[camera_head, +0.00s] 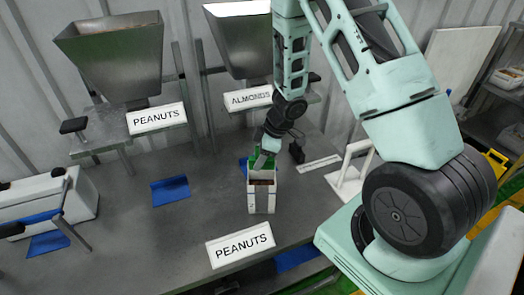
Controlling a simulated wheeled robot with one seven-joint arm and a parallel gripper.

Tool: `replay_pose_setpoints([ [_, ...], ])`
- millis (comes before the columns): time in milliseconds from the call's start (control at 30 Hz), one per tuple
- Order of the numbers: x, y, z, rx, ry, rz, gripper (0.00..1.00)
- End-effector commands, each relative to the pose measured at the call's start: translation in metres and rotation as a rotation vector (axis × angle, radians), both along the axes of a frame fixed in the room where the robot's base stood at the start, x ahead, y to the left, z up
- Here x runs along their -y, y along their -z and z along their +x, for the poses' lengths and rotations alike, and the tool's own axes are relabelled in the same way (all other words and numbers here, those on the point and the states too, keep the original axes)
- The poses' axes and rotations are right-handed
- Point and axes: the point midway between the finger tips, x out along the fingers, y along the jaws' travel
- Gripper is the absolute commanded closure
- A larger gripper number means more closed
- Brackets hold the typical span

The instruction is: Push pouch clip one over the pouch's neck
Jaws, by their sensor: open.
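A small white upright holder (262,203) stands on the grey bench, with brown contents showing in its open top; I cannot tell whether this is the pouch or a stand around it. A green piece (256,161) shows at the back of its top, partly hidden by my gripper. I cannot tell whether it is pouch clip one. My gripper (264,163) points down right at the top of the holder, by the green piece. Its jaws are open, but the fingertips are small and partly hidden, so contact is unclear.
Blue pieces lie on the bench, one left of the holder (170,190). A PEANUTS sign (240,245) stands in front. Metal hoppers (115,55) stand behind. A white stand (350,175) is to the right, and a white machine (80,195) at far left.

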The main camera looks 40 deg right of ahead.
Motion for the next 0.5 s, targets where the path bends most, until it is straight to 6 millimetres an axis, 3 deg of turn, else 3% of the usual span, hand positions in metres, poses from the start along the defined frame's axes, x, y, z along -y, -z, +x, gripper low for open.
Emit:
replay_pose_setpoints([
  [167, 0.005, -0.017, -0.003, 0.004, 0.000, 0.000, 0.53],
  [500, 0.028, -0.089, -0.021, 0.005, 0.001, -0.002, 0.53],
])
